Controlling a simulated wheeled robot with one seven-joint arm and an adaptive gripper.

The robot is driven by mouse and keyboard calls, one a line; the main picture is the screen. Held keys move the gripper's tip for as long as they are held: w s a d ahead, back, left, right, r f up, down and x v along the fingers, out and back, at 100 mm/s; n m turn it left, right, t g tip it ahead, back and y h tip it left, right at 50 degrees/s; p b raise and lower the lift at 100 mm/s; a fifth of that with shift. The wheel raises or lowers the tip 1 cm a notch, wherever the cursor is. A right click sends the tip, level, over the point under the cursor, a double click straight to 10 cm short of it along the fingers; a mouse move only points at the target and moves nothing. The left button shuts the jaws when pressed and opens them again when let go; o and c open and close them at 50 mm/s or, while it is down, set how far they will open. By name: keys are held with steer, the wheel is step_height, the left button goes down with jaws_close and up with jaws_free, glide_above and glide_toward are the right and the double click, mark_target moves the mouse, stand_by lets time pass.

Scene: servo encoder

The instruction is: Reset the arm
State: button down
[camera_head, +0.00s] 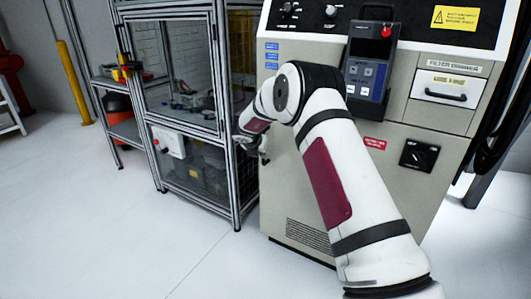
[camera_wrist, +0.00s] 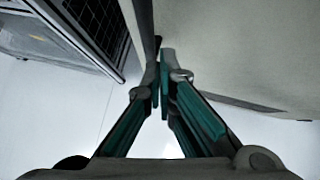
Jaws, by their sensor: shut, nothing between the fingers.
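My arm (camera_head: 330,160) reaches up from the lower right of the head view and bends at the elbow in front of the beige control cabinet (camera_head: 420,215). The forearm points left and away, and my gripper (camera_head: 262,158) hangs near the gap between the cabinet and the metal-framed enclosure, small and partly hidden in this view. In the wrist view my gripper (camera_wrist: 160,82) has its two teal-sided fingers brought together at the tips, shut with nothing held. The cabinet's beige face (camera_wrist: 240,50) fills the right of the wrist view.
The framed enclosure (camera_head: 213,105) with clear panels stands left of the cabinet; its frame also shows in the wrist view (camera_wrist: 85,45). A teach pendant (camera_head: 370,62) hangs on the cabinet front beside a drawer (camera_head: 447,88). The white floor (camera_head: 90,235) at left is clear.

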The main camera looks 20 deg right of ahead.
steer(key=s+a+r+n+t+y, duration=0.1)
steer(key=a+r+n, duration=0.25)
steer(key=r, duration=0.35)
steer(key=s+a+r+n+t+y+p, duration=0.1)
steer(key=a+r+n+t+y, duration=0.2)
steer(key=r, duration=0.4)
steer(key=s+a+r+n, duration=0.2)
steer(key=a+r+n, duration=0.25)
steer(key=r, duration=0.25)
steer(key=s+a+r+n+y, duration=0.5)
steer(key=s+a+r+n, duration=0.4)
steer(key=s+n, duration=0.25)
steer(key=s+a+f+n+g, duration=0.2)
steer(key=s+n+g, duration=0.3)
steer(key=s+n, duration=1.4)
steer(key=s+d+f+n+g+h, duration=0.1)
steer(key=s+d+f+g, duration=0.15)
steer(key=s, duration=0.75)
steer(key=s+d+f+g+h, duration=0.15)
steer(key=s+d, duration=0.25)
steer(key=s, duration=0.6)
steer(key=s+d+f+n+g+h, duration=0.1)
steer(key=s+d+f, duration=0.2)
steer(key=s, duration=0.8)
step_height(320, 180, up, 24)
steer(key=t+p, duration=0.3)
steer(key=p, duration=1.9)
steer(key=shift+f, duration=0.25)
